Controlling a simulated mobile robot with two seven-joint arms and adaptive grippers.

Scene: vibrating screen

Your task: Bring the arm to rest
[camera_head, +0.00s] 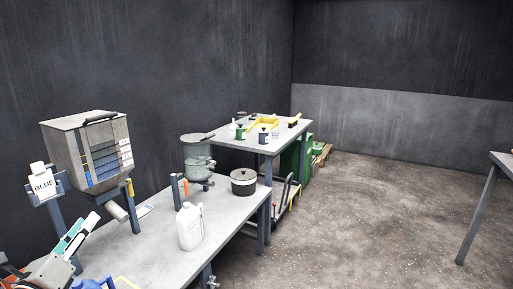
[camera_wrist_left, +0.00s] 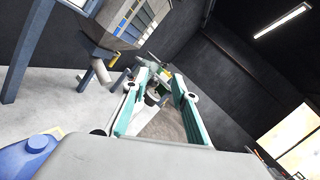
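My left gripper (camera_head: 84,229) is at the lower left of the head view, above the near end of the grey table (camera_head: 155,255). Its teal fingers also show in the left wrist view (camera_wrist_left: 158,88), spread apart with nothing held between them. Through the gap I see part of the table and small items in the distance. My right gripper is in neither view.
A grey box machine (camera_head: 88,150) and a bottle marked BLUE (camera_head: 42,184) stand near the gripper. A blue object (camera_wrist_left: 25,157) lies close by. Open floor (camera_head: 360,220) is right.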

